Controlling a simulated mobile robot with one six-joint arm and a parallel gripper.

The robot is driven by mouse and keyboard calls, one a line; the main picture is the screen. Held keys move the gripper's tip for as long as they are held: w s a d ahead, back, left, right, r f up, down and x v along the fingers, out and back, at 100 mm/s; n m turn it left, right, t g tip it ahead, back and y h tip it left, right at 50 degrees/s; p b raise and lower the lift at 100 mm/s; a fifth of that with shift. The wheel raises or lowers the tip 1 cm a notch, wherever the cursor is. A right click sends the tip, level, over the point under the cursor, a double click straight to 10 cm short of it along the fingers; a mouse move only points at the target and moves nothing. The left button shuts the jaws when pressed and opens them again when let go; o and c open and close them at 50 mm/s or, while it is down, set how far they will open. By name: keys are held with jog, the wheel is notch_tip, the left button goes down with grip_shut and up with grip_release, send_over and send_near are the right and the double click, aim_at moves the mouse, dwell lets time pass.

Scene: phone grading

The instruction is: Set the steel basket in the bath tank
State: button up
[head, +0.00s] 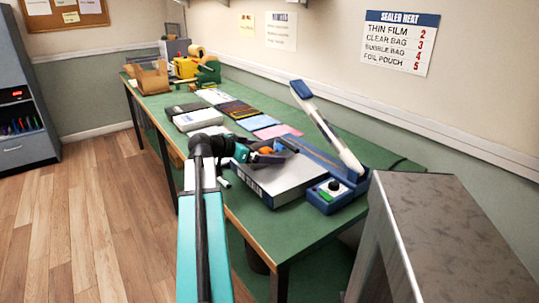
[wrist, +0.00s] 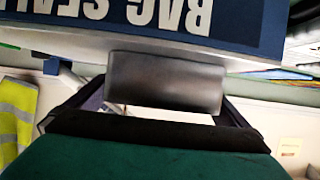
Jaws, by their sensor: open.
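I cannot make out a steel basket or a bath tank in either view. My gripper (head: 274,151) is out over the bench, above the back part of a flat white and blue box, and it is open. In the wrist view dark gripper parts fill the middle, and I see nothing held between them. The box's blue face with upside-down "BAG SEAL" lettering (wrist: 150,12) is close in front of the gripper.
The green bench (head: 240,207) holds a blue heat sealer (head: 330,195) with a raised arm, flat pouches and boxes. A large grey metal-sided box (head: 440,235) stands at front right. Wooden floor (head: 85,215) is clear at left. A yellow vest (wrist: 15,115) shows in the wrist view.

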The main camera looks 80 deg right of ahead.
jog(key=shift+s+d+f, duration=0.15)
jog(key=shift+s+d, duration=0.15)
dwell(0.4)
jog(key=c, duration=1.3)
jog(key=shift+a+r, duration=0.1)
jog(key=shift+r, duration=1.75)
jog(key=a, duration=0.3)
jog(key=s+a+b, duration=0.1)
jog(key=a, duration=0.3)
jog(key=a+b, duration=0.1)
jog(key=a, duration=0.2)
jog(key=shift+s+a+r, duration=0.25)
jog(key=shift+s, duration=0.1)
jog(key=shift+a+b, duration=0.15)
jog(key=shift+b, duration=0.45)
